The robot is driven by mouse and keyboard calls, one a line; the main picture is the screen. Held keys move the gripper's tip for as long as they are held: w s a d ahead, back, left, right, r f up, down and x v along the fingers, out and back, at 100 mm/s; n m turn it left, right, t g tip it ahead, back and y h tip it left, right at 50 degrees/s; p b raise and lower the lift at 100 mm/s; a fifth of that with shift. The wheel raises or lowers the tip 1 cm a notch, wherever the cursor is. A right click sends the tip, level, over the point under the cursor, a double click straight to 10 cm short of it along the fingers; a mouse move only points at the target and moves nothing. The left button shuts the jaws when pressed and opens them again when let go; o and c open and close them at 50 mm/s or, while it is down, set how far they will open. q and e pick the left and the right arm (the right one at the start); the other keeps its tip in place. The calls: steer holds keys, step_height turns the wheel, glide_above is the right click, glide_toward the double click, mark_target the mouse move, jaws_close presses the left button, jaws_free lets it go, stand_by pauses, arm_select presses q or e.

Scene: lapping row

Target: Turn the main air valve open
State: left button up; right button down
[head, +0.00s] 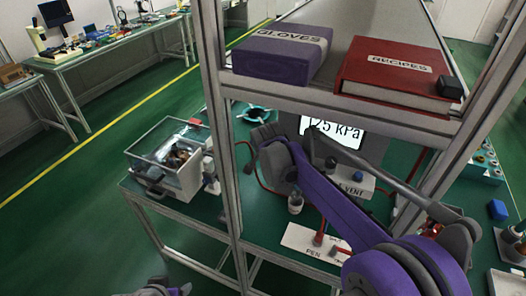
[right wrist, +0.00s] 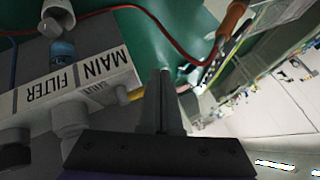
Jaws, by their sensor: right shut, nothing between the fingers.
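In the right wrist view, a pale block (right wrist: 72,92) carries the labels MAIN and FILTER. A short yellow piece (right wrist: 134,94) sticks out of its right side; I cannot tell if it is the valve's handle. My right gripper (right wrist: 165,75) is shut and empty, just right of this piece; I cannot tell if they touch. In the head view, my purple right arm reaches left under the shelf, its gripper (head: 263,133) small and partly hidden. The MAIN label is not readable there. At the bottom edge, part of my left gripper (head: 158,290) shows, its fingers unclear.
A shelf above holds a GLOVES box (head: 284,52) and a RECIPES book (head: 392,72). Rack posts stand close to my right arm. A display (head: 335,133), a VENT box (head: 352,184), a labelled white plate (head: 296,238) and a clear-walled box (head: 180,185) are below.

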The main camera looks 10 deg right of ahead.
steer(key=v, duration=0.8)
steer(key=s+d+f+n, duration=0.3)
steer(key=s+f, duration=0.1)
steer(key=s, duration=0.6)
steer(key=s+d+f+n+g, duration=0.1)
steer(key=s+d+f+n, duration=0.2)
steer(key=s, duration=0.8)
steer(key=s+d+f+n+g, duration=0.1)
steer(key=s+d+f+n, duration=0.2)
steer(key=s+f, duration=0.3)
steer(key=s, duration=0.5)
steer(key=shift+d+f, duration=0.3)
steer(key=shift+d, duration=0.05)
steer(key=shift+s, duration=0.15)
